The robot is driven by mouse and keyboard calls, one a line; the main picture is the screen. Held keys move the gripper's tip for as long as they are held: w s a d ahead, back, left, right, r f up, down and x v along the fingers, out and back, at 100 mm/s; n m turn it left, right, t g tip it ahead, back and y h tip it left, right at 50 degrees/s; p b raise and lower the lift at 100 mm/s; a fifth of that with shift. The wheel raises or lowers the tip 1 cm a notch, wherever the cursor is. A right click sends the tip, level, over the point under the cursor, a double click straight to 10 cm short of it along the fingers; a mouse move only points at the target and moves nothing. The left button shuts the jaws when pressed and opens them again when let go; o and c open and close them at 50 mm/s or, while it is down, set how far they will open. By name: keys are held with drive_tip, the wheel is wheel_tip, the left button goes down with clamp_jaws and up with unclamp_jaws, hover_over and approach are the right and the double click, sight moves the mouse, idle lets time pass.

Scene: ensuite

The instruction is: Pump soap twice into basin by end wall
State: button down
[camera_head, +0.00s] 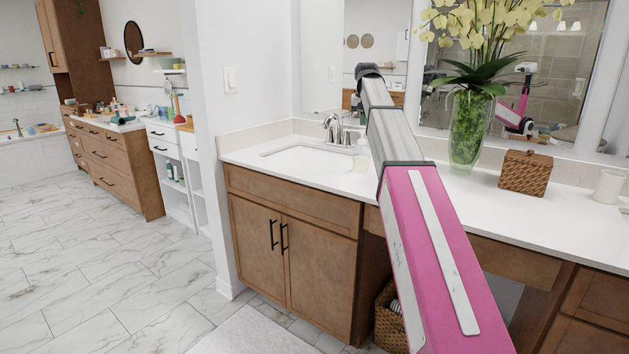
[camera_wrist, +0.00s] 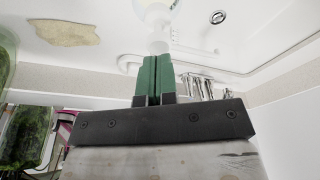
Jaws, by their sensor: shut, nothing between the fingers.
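The soap dispenser (camera_head: 361,154) is a small clear bottle with a pale pump, standing on the counter right of the basin. In the wrist view the bottle (camera_wrist: 158,12) and its white pump head (camera_wrist: 158,46) show straight beyond my fingertips. My gripper (camera_wrist: 153,62) has green fingers, closed together and empty. The tips are at or very close to the pump head; I cannot tell if they touch. In the head view my arm hides the gripper. The white basin (camera_head: 305,158) is set in the counter near the end wall, with a chrome faucet (camera_head: 332,127) behind it.
A glass vase (camera_head: 468,135) with yellow orchids, a woven box (camera_head: 526,172) and a white cup (camera_head: 608,187) stand right on the counter. A mirror is behind. A beige patch (camera_wrist: 65,32) shows in the wrist view. Open tiled floor lies left.

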drive_tip(key=shift+f, duration=1.45)
drive_tip(key=shift+r, duration=1.7)
drive_tip(key=shift+r, duration=0.1)
drive_tip(key=shift+r, duration=2.9)
